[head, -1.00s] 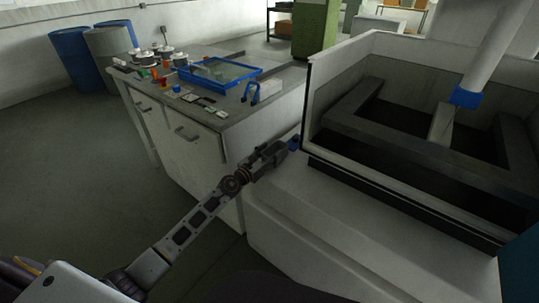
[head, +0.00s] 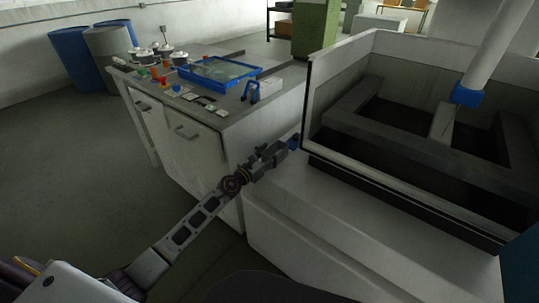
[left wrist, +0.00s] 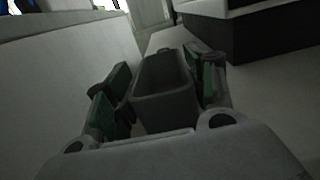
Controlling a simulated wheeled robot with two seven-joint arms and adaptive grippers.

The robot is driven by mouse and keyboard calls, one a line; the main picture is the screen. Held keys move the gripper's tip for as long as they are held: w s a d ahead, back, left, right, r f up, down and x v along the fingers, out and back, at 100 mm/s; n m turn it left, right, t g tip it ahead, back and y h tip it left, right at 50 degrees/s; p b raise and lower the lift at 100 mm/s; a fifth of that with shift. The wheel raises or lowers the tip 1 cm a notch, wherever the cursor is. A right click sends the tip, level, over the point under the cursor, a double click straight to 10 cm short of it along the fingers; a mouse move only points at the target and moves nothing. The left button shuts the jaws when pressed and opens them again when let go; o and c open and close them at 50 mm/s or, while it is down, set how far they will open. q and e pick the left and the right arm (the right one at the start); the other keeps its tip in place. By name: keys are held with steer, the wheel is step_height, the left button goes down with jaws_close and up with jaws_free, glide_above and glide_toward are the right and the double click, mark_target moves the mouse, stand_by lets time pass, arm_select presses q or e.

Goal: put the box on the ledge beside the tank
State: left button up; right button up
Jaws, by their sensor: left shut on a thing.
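My left gripper (head: 282,149) reaches in from the left, over the pale ledge (head: 277,200) beside the tank (head: 312,95). In the left wrist view the gripper (left wrist: 160,85) is shut on a dark grey, open-topped box (left wrist: 165,98), with green pads on either side. The box's far end and underside are hidden, so I cannot tell whether it touches the ledge. In the head view the gripper mostly hides the box; a small blue patch shows at the fingertips, close to the tank's near left corner. My right gripper is not in view.
A white cabinet (head: 190,150) stands left of the ledge, with a blue tray (head: 218,86), a blue-handled tool (head: 252,90) and several small items on top. A white column (head: 497,45) comes down into the tank. Blue and grey barrels (head: 106,44) stand at the back left.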

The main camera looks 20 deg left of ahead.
arm_select(q)
steer(key=shift+f, duration=0.2)
steer(key=o, duration=1.3)
steer(key=shift+c, duration=0.2)
steer(key=shift+s+a, duration=0.1)
steer(key=shift+s, duration=0.05)
steer(key=v, duration=1.1)
steer(key=shift+s, duration=0.35)
steer(key=shift+a, duration=0.1)
